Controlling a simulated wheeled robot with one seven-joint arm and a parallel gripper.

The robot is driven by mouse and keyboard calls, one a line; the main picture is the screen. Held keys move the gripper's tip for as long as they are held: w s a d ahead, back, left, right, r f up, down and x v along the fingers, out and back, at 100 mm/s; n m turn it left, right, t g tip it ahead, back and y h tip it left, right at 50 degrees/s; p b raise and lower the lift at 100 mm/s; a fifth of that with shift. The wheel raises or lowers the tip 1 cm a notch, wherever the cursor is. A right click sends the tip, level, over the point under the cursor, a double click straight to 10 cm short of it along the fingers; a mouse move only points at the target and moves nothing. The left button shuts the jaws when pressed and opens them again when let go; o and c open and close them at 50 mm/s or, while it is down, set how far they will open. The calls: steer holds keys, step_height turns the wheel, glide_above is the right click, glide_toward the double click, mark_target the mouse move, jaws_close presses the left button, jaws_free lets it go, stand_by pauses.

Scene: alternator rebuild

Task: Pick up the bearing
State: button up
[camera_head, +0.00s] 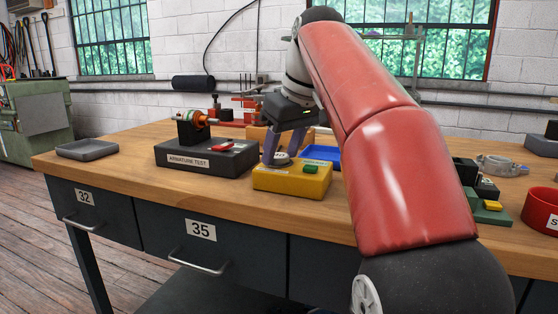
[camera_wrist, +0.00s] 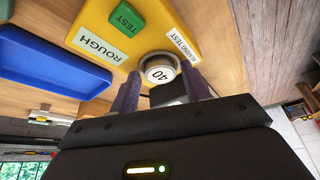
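The bearing (camera_wrist: 159,70) is a small silver ring with a white "40" label on its top face. It sits on the yellow bearing test box (camera_wrist: 204,28), near its edge. In the head view the bearing (camera_head: 281,158) shows on top of the yellow box (camera_head: 290,182), partly behind a finger. My gripper (camera_wrist: 161,80) is open, with one purple finger to each side of the bearing. A gap seems to show between each finger and the ring. In the head view my gripper (camera_head: 281,155) points down at the box; contact cannot be told.
A green TEST button (camera_wrist: 127,19) and a ROUGH label are on the yellow box. A blue tray (camera_head: 322,154) lies behind it. The dark armature test stand (camera_head: 205,160) is to the left. A grey tray (camera_head: 87,150) and a red bowl (camera_head: 541,210) are farther out.

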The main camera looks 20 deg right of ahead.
mark_target(283, 156)
jaws_close()
step_height(283, 156, up, 10)
steer(key=p, duration=0.5)
